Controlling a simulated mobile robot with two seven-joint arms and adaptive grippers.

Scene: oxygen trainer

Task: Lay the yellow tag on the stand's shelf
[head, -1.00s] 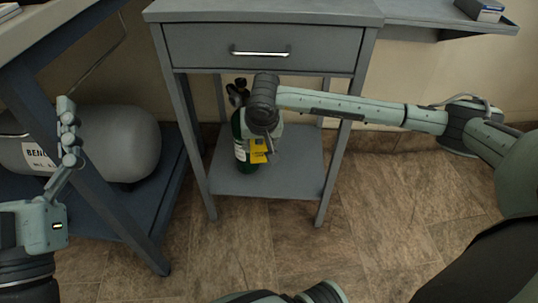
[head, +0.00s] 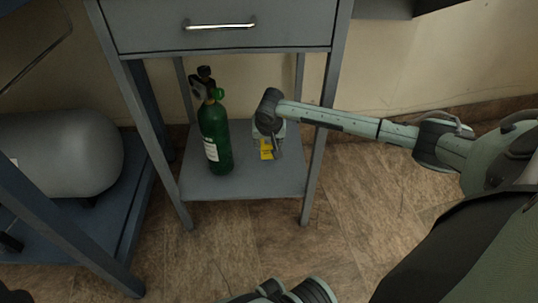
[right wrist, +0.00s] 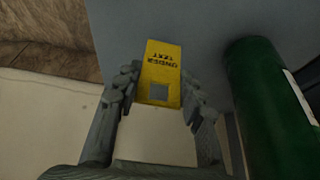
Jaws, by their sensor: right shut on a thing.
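The yellow tag (head: 267,149) is in my right gripper (head: 273,147), over the right part of the stand's grey lower shelf (head: 240,187). In the right wrist view the tag (right wrist: 161,60) lies between the two fingers (right wrist: 157,100), with dark upside-down lettering and a square hole near its gripped end. The fingers are shut on it. The tag is close above the shelf; I cannot tell whether it touches. My right wrist hides part of the tag in the head view.
A green oxygen cylinder (head: 217,140) stands upright on the shelf, left of the tag; it is close to the right finger in the wrist view (right wrist: 268,105). The stand's drawer (head: 222,31) and legs frame the space. A grey tank (head: 65,150) lies at left.

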